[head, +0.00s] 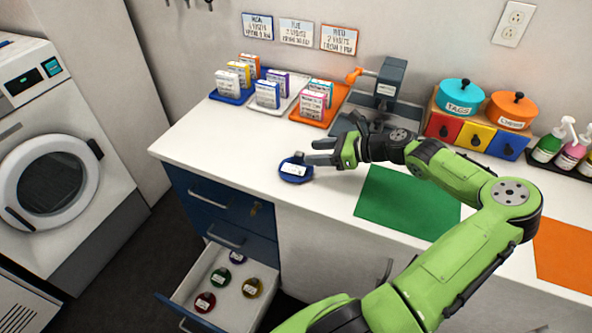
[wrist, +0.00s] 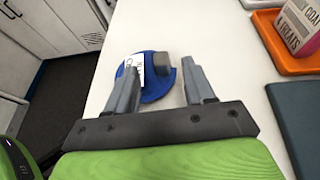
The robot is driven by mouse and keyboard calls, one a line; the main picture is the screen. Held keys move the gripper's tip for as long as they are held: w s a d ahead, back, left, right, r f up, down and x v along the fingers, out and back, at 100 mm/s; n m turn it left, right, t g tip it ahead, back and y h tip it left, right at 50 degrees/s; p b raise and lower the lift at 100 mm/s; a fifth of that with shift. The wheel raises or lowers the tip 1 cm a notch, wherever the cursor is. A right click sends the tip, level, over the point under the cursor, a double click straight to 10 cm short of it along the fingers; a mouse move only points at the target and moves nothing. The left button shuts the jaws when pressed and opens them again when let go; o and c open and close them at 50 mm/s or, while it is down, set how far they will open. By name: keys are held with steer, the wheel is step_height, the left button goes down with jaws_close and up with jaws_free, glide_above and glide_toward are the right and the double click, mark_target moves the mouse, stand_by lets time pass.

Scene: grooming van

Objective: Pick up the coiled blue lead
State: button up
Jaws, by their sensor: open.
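The coiled blue lead (head: 296,170) lies on the white counter near its front edge, left of the green mat. It is a flat blue disc with a white label and a dark grey clip. My gripper (head: 316,152) is just above and beside it, its fingers pointing left. In the wrist view the blue lead (wrist: 158,88) lies ahead of and partly between the two open fingers (wrist: 152,85). The left finger overlaps the label side. The fingers appear not to be closed on it.
An open drawer (head: 220,285) below holds several coloured coiled leads. Blue, white and orange trays (head: 316,118) with small boxes stand at the back. A grey device with an orange handle (head: 388,82) stands behind my gripper. A green mat (head: 405,203) lies right.

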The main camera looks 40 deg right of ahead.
mark_target(300, 153)
steer(key=x, duration=0.3)
steer(key=shift+w+f+b, duration=0.2)
steer(key=shift+w+b, duration=0.05)
steer(key=shift+b, duration=0.1)
steer(key=shift+s+r, duration=0.1)
jaws_close()
